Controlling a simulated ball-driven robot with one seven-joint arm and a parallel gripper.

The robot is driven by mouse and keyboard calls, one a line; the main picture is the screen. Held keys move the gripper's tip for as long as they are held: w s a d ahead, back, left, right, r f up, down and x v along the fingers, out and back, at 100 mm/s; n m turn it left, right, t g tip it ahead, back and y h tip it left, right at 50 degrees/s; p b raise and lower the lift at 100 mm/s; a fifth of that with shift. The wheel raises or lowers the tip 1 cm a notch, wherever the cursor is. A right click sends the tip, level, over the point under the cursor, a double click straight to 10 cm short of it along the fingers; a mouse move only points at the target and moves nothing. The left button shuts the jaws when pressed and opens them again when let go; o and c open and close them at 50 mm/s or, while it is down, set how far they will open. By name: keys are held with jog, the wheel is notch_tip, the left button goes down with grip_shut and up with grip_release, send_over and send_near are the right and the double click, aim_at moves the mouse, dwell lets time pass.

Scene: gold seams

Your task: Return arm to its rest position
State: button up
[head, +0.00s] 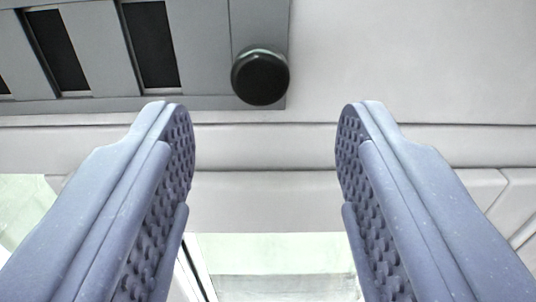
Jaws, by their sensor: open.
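My gripper (264,145) is open in the head view. Its two grey-blue fingers with dimpled inner pads stand wide apart at the left and right. Nothing is held between them. My arm's rest position is not marked by anything in view.
A round black knob (260,77) sits on the lower right corner of a grey slotted panel (205,45) at the upper left. Pale panels (420,60) with seams fill the upper right. A light greenish, glassy area (285,265) shows below, between the fingers.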

jog(key=shift+s, duration=0.3)
